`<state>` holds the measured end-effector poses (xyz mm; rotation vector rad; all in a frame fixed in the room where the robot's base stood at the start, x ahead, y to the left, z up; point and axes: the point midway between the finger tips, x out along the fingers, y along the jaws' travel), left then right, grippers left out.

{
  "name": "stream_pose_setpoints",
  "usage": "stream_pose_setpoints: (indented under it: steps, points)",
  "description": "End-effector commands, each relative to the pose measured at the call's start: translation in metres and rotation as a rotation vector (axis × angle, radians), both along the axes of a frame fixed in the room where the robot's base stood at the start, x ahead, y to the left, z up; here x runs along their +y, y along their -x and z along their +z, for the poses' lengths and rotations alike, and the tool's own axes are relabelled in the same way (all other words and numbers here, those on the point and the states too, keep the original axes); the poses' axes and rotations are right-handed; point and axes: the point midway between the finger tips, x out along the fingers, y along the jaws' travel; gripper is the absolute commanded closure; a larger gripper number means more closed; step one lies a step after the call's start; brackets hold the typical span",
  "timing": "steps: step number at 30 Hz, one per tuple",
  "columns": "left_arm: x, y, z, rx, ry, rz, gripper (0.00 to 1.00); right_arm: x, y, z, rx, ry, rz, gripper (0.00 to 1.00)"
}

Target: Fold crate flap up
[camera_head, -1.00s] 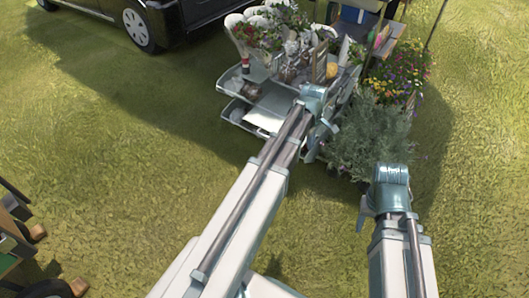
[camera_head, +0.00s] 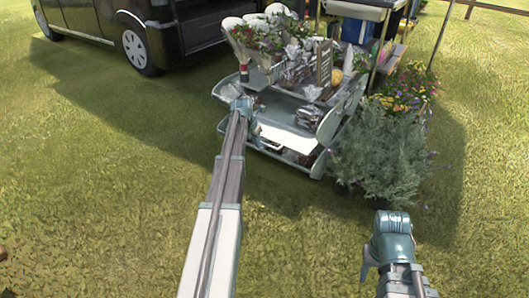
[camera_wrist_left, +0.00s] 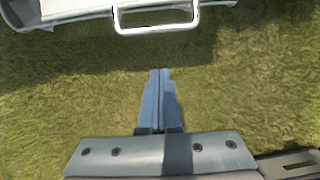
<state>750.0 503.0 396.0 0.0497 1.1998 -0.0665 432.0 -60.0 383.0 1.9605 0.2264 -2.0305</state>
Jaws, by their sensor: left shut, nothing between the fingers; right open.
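No part can be surely identified as the crate flap. A grey tiered cart (camera_head: 268,144) stands ahead, with a white flat panel (camera_head: 287,136) at its front. My left gripper (camera_head: 246,104) is in front of the cart's left side in the head view. In the left wrist view its blue fingers (camera_wrist_left: 158,74) are shut and empty over grass. A grey tray edge with a white loop handle (camera_wrist_left: 156,29) lies beyond the fingertips, apart from them. My right gripper (camera_head: 367,266) is open, low at the right over grass, away from the cart.
Flower bunches (camera_head: 262,37) and wrapped goods fill the cart's top. A bushy grey-green plant (camera_head: 382,155) and colourful flowers (camera_head: 408,85) stand at its right. A black van (camera_head: 150,30) is parked behind left. The grass in front is clear.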

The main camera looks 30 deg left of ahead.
Motion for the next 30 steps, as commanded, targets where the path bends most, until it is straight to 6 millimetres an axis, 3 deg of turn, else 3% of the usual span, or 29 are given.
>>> stream_pose_setpoints:
  steps: [11,30]
  points:
    - [-0.001,-0.005,-0.015,0.0,-0.001,-0.003,1.0,0.0,0.0,-0.015,-0.001,0.0,0.0,0.5]
    - [-0.002,-0.033,-0.089,0.001,-0.002,-0.002,1.0,0.0,-0.001,-0.089,-0.003,-0.001,0.0,0.5]
